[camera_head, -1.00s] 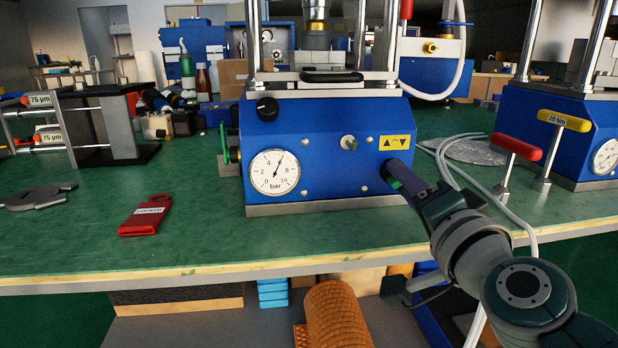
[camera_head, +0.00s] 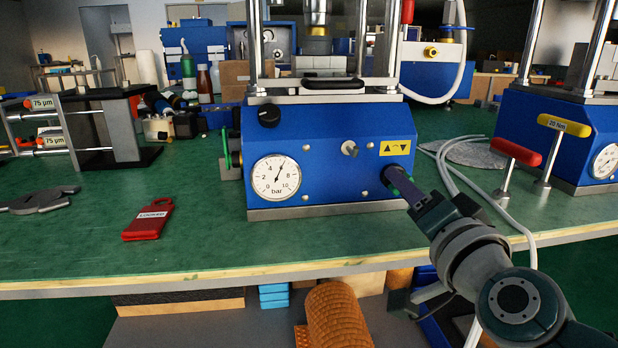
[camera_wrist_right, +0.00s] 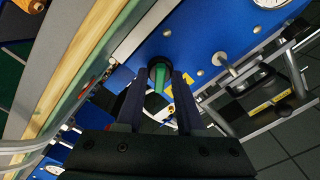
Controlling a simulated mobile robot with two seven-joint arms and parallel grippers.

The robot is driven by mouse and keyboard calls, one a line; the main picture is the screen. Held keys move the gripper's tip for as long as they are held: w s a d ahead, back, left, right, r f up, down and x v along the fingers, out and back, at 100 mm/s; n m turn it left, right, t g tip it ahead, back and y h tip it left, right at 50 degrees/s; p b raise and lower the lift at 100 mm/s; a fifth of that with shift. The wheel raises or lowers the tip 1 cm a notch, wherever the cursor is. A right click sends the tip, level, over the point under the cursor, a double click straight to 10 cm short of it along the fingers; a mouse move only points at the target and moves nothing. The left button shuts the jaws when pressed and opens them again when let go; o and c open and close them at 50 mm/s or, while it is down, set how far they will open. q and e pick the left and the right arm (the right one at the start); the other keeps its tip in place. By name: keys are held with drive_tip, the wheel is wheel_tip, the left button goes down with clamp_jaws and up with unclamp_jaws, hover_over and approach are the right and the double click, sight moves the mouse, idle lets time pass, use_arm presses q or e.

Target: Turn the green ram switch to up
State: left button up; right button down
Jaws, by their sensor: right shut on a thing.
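The blue press (camera_head: 312,150) stands in the middle of the bench. Its green ram switch (camera_wrist_right: 160,78) shows in the right wrist view as a green bar on a dark round base, between my two fingers. In the head view my fingers largely hide the switch at the lower right of the press front. My right gripper (camera_head: 400,184) is shut on it; the gripper also shows in the right wrist view (camera_wrist_right: 160,92). I cannot tell which way the switch points. A yellow label with up and down arrows (camera_head: 397,147) sits above it. My left gripper is not in view.
A round bar gauge (camera_head: 276,178), a black knob (camera_head: 268,111) and a metal stud (camera_head: 350,148) are on the press front. A red tag (camera_head: 148,219) lies at left. Red (camera_head: 515,152) and yellow (camera_head: 564,126) T-handles stand right.

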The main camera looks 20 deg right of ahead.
drive_tip(key=n+p, duration=0.3)
drive_tip(key=n, duration=0.2)
drive_tip(key=shift+r, duration=0.1)
drive_tip(key=shift+n+p, duration=0.8)
drive_tip(key=shift+n, duration=1.6)
drive_tip(key=c, duration=0.9)
unclamp_jaws()
drive_tip(key=shift+s+a+p, duration=0.1)
drive_tip(key=shift+s+p, duration=0.2)
drive_tip(key=shift+s, duration=0.2)
drive_tip(key=p+v, duration=0.2)
drive_tip(key=v, duration=0.7)
